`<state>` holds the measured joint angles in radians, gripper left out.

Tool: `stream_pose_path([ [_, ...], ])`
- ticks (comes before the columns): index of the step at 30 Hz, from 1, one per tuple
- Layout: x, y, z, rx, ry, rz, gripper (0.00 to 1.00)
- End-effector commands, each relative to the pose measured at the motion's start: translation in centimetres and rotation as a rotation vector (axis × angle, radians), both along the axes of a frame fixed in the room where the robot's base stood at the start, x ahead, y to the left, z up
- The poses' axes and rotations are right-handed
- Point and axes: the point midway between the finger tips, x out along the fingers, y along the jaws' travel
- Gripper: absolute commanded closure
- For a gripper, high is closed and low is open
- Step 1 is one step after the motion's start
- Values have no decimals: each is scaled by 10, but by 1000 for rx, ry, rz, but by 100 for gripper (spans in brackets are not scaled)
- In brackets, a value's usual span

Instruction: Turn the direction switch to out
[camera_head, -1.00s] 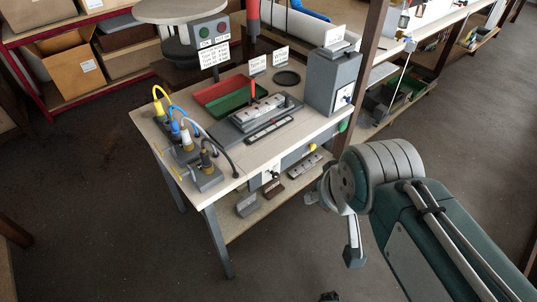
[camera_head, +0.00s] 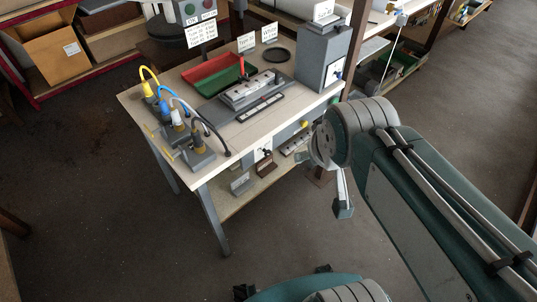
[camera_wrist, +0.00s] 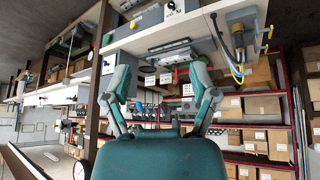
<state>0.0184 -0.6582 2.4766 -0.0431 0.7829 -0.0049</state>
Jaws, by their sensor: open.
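Two small dark-handled switches show in the body view, and I cannot tell which is the direction switch. One is a white plate with a dark knob (camera_head: 264,154) on the bench's front edge. The other is a knob on a white plate (camera_head: 337,75) on the side of the grey box (camera_head: 318,60). No direction marking is readable. My gripper (camera_head: 329,184) hangs in front of the bench's right part, partly hidden by my arm. In the wrist view my gripper (camera_wrist: 160,88) has its fingers spread, with nothing between them.
The bench top (camera_head: 215,133) carries plugs with cables (camera_head: 175,120), a red and green tray (camera_head: 212,80) and a grey fixture (camera_head: 248,92). A lower shelf (camera_head: 232,200) holds small blocks. Wooden posts stand by the bench. Floor (camera_head: 110,220) is clear at left.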

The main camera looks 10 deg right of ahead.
Motion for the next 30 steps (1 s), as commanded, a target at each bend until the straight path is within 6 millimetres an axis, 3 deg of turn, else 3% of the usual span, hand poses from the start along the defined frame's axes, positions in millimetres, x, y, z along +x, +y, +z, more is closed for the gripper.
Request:
stream_pose_path([
  [6,80,-26,-15,-101,-99,20,24],
  [15,177,-54,-55,-201,-243,116,24],
  [24,250,-67,-120,-224,-388,257,24],
  [30,280,-68,-174,-189,-490,356,24],
])
